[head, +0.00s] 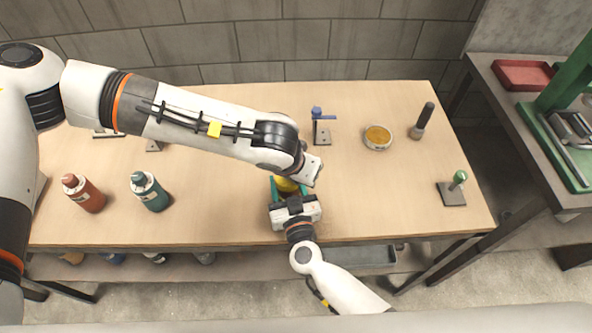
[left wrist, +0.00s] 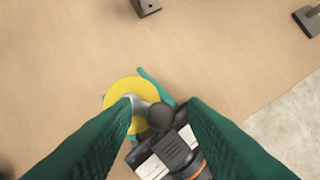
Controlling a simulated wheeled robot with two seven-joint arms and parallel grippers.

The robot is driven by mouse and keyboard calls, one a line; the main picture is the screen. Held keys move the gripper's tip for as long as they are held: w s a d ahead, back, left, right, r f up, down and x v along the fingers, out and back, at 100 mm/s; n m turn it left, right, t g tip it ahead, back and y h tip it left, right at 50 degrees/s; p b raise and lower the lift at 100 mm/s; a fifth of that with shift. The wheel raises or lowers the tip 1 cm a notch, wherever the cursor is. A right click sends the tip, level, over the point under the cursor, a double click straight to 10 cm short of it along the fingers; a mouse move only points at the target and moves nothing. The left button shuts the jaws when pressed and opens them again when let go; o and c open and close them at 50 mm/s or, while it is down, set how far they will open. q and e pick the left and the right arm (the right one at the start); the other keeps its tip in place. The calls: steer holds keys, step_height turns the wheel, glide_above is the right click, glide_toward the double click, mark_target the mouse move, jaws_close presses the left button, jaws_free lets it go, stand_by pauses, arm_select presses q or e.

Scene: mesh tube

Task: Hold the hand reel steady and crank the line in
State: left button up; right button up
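The hand reel shows as a yellow drum (head: 286,184) near the table's front edge, partly covered by my grippers. In the left wrist view its yellow disc (left wrist: 118,97) has a grey crank arm and a dark round knob (left wrist: 160,116).
On the table (head: 225,205) stand a red bottle (head: 84,194), a teal bottle (head: 150,192), a blue-topped stand (head: 319,127), a round tin (head: 377,137), a dark-handled tool (head: 422,122) and a green-knobbed stand (head: 454,188). The table right of the reel is clear.

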arm_select(q)
steer(key=v, duration=1.2)
arm_select(e)
steer(key=o, duration=1.1)
steer(key=shift+o, duration=0.2)
